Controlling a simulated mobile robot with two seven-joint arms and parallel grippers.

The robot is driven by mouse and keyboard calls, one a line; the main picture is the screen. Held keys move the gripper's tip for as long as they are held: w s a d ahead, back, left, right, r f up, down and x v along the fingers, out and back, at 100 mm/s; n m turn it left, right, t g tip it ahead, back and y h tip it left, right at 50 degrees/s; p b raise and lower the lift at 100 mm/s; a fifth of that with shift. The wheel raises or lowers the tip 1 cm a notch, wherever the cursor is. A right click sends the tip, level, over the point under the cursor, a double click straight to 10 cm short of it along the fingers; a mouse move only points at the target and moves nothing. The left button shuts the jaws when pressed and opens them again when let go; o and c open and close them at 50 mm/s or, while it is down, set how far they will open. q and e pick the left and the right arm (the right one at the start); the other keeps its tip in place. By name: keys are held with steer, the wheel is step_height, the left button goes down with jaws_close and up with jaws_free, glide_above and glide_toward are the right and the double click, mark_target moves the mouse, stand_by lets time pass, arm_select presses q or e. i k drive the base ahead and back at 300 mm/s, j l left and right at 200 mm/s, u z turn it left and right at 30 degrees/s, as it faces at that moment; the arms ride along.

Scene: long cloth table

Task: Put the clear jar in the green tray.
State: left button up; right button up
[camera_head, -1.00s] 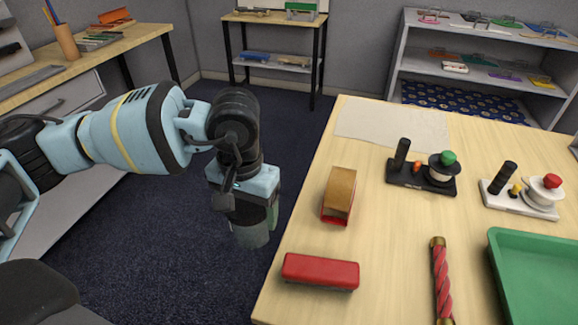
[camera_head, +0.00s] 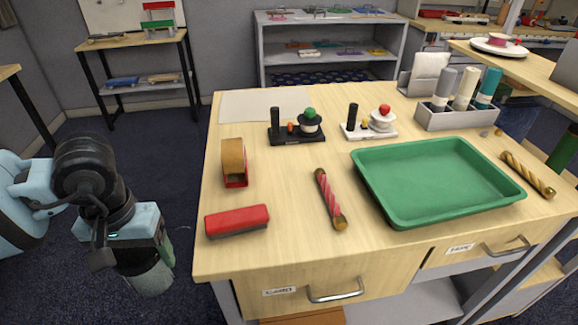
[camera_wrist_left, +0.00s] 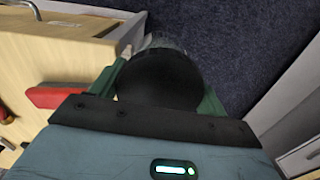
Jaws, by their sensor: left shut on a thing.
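My left gripper (camera_head: 150,254) is shut on the clear jar (camera_head: 151,280), which hangs below it, left of the table and over the dark floor. In the left wrist view the jar's dark round top (camera_wrist_left: 158,80) sits between the green fingers, and a little of its clear side (camera_wrist_left: 161,42) shows beyond. The green tray (camera_head: 390,214) lies on the table, well to the right of the gripper, and looks empty. My right gripper is not in view.
On the table (camera_head: 270,185) are a red stapler-like block (camera_head: 237,220), a tape dispenser (camera_head: 234,163), a red twisted stick (camera_head: 329,198), two small stands (camera_head: 297,128), a gold twisted stick (camera_head: 528,174) and a bottle rack (camera_head: 455,118). The table's left edge lies between jar and tray.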

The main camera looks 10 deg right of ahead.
mark_target(446, 165)
steer(key=k, duration=0.75)
steer(key=z, duration=1.6)
steer(key=i+j, duration=0.3)
